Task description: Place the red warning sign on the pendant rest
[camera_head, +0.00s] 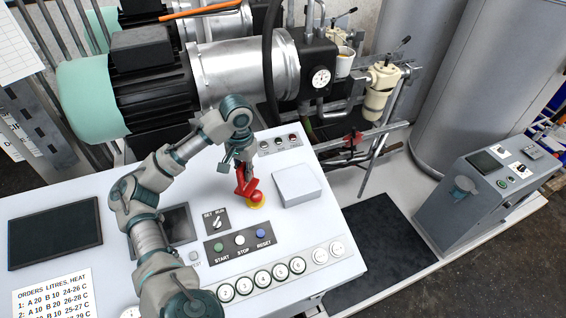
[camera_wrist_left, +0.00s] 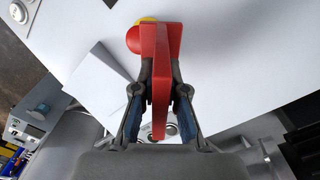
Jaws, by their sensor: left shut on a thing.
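My left gripper (camera_head: 240,168) is shut on a red warning sign (camera_head: 244,183) above the white control panel. In the left wrist view, the gripper (camera_wrist_left: 160,88) has its fingers on both sides of the sign (camera_wrist_left: 161,48), which shows nearly edge-on. Just below the sign is a red stop button (camera_head: 256,197) on a yellow base; it also shows in the left wrist view (camera_wrist_left: 133,39). I cannot tell whether the sign touches it. No pendant rest is labelled; a flat dark pad (camera_head: 55,233) lies at the panel's left. My right gripper is out of view.
A raised white block (camera_head: 298,185) stands right of the button. START, STOP and RESET buttons (camera_head: 240,241) and a row of round numbered buttons (camera_head: 263,279) lie nearer. A motor and pump (camera_head: 245,70) stand behind the panel. A grey control box (camera_head: 490,180) stands far right.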

